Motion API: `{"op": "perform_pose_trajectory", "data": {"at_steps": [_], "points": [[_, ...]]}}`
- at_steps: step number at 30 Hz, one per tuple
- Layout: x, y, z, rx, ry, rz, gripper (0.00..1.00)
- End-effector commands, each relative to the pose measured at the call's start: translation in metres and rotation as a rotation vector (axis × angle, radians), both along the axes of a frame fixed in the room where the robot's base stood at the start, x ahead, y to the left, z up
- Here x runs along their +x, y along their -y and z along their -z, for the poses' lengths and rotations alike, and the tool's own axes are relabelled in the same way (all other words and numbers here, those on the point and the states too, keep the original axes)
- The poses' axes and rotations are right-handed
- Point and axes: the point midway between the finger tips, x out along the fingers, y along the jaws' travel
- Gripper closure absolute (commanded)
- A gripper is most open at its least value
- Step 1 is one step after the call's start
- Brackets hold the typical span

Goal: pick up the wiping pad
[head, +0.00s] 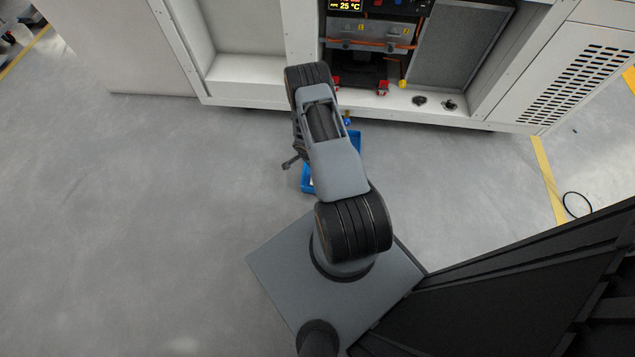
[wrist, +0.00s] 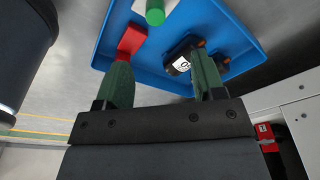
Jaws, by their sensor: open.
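My gripper (wrist: 162,72) is open, its two green fingers apart over the blue tray (wrist: 88,62) in the wrist view. A red block (wrist: 131,41) lies in the tray close to the left fingertip. A black piece with a white label (wrist: 180,64) and orange ends lies by the right finger, partly hidden by it. A green cylinder (wrist: 155,13) with a white piece beside it is cut off by the top edge. I cannot tell for sure which of these is the wiping pad. In the head view, my arm hides most of the tray (head: 306,187).
A large white cabinet (head: 260,95) with an open bay stands behind the tray. Dark knobs (head: 449,105) sit on its lower ledge. A black cable loop (head: 577,204) lies on the floor at right. The grey floor at left is clear.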

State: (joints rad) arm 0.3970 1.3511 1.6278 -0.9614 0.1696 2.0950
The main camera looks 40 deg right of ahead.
Motion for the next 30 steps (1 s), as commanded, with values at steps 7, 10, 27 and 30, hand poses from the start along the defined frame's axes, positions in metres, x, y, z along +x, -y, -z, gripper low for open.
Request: {"op": "perform_pose_trajectory", "data": {"at_steps": [7,10,27,30], "points": [[-0.003,0.006,0.053,0.004,-0.002,0.010,0.37],[-0.003,0.009,0.067,0.004,-0.002,0.009,0.37],[-0.006,0.016,0.108,0.004,-0.002,0.008,0.37],[-0.008,0.019,0.123,0.004,-0.003,0.009,0.37]]}}
